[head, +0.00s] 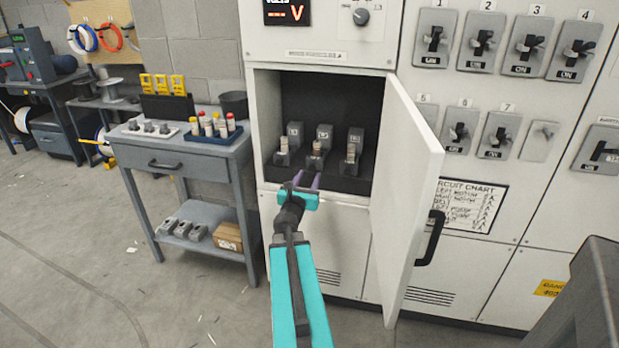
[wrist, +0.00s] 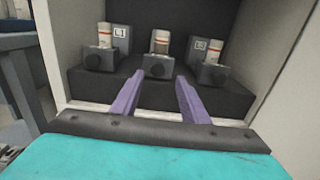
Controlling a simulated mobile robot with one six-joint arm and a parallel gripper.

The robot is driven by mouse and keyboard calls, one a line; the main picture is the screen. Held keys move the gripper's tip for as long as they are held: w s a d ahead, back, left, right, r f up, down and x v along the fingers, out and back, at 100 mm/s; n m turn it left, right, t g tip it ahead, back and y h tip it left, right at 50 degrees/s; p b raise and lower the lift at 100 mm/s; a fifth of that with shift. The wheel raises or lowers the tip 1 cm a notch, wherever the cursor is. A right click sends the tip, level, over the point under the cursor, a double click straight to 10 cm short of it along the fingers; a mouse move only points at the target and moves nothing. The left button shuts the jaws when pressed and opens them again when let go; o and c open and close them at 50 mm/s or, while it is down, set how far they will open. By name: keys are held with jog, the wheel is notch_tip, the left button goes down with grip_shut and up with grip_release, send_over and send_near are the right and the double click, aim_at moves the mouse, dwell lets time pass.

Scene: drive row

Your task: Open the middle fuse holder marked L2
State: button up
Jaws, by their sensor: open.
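The left holder (wrist: 99,61) and right holder (wrist: 212,73) each show a white fuse with an orange band. My gripper (head: 306,179) is open and empty in front of the middle holder.
The compartment's white door (head: 412,190) stands open to the right of my arm. The compartment has a pale front lip (wrist: 90,106) below the holders. A grey workbench (head: 175,158) with fuses in a blue tray (head: 208,138) stands left. Switches cover the panel right.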

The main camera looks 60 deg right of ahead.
aim_at(314, 167)
jog(key=shift+p+x, duration=0.3)
jog(key=shift+x, duration=2.25)
jog(key=shift+s, duration=0.1)
grip_shut()
